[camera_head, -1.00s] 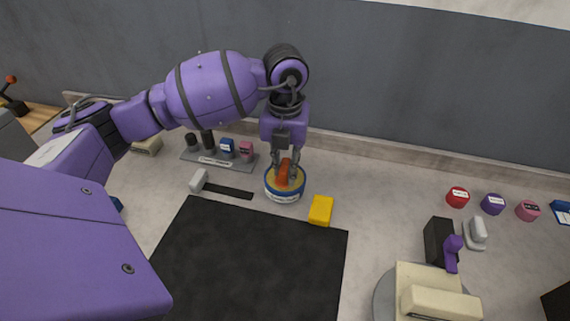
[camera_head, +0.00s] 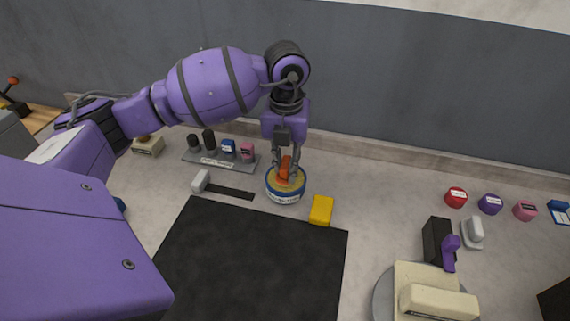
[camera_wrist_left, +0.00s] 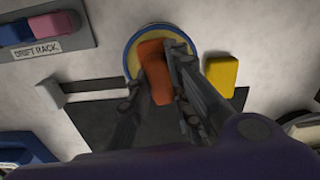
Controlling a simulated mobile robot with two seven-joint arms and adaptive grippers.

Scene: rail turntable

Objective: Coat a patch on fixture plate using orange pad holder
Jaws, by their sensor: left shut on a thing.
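An orange pad holder (camera_head: 285,168) is gripped over a round tin (camera_head: 285,197) with a blue-and-white rim and a yellow inside. My left gripper (camera_head: 286,173) points down, its fingers shut on the holder. In the left wrist view, the orange holder (camera_wrist_left: 154,70) lies between the fingers and covers much of the tin (camera_wrist_left: 128,56). The holder's underside is hidden, so I cannot tell whether it touches the yellow contents. A cream plate-like block (camera_head: 412,277), possibly the fixture plate, sits on a grey round turntable (camera_head: 382,303) at lower right. My right gripper is not in view.
A yellow block (camera_head: 321,210) stands close right of the tin. A black mat (camera_head: 250,265) lies in front. A grey-handled dark strip (camera_head: 228,193) and a labelled rack (camera_head: 215,161) are to the left. A black block with a purple lever (camera_head: 437,242) stands behind the turntable.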

